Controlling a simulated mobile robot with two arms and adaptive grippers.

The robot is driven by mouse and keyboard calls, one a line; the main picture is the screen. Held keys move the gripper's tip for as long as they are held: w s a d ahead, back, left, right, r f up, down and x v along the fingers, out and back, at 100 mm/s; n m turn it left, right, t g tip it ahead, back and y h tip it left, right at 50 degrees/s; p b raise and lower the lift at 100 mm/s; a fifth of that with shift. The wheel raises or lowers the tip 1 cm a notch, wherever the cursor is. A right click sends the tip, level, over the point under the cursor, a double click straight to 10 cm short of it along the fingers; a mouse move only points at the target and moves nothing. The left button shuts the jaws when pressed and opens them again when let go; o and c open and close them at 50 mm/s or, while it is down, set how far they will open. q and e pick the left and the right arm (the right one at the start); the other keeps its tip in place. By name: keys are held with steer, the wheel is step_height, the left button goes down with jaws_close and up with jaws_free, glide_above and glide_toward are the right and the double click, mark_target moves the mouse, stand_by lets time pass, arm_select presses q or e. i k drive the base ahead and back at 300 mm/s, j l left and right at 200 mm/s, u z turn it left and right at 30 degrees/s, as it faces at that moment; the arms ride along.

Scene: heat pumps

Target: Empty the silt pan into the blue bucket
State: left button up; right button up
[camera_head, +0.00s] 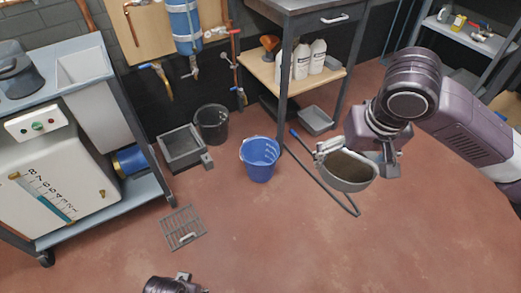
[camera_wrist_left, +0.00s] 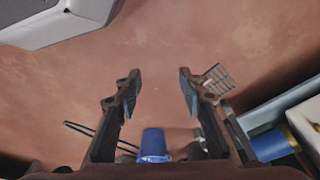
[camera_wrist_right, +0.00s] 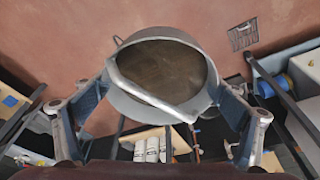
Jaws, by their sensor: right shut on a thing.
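The silt pan (camera_head: 350,186) is a grey metal pan filled with brown silt (camera_head: 347,166). It hangs above the floor to the right of the blue bucket, apart from it, and looks roughly level. My right gripper (camera_head: 372,150) is shut on the pan; in the right wrist view the pan (camera_wrist_right: 125,103) and its pale handle bar (camera_wrist_right: 150,95) lie between the fingers. The blue bucket (camera_head: 259,163) stands upright on the floor and also shows in the left wrist view (camera_wrist_left: 153,146). My left gripper (camera_wrist_left: 160,82) is open and empty, low in the head view.
A black bucket (camera_head: 211,125) and a grey square basin (camera_head: 182,148) stand left of the blue bucket. A metal grate (camera_head: 183,228) lies on the floor. A workbench (camera_head: 318,75) with white bottles stands behind. A dark hose or rod (camera_head: 325,183) lies under the pan. The front floor is clear.

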mark_target(259, 155)
steer(key=i+l+u, duration=0.15)
steer(key=i+u, duration=0.3)
steer(key=i+l+u, duration=0.45)
steer(key=i+j, duration=0.05)
steer(key=i, duration=0.05)
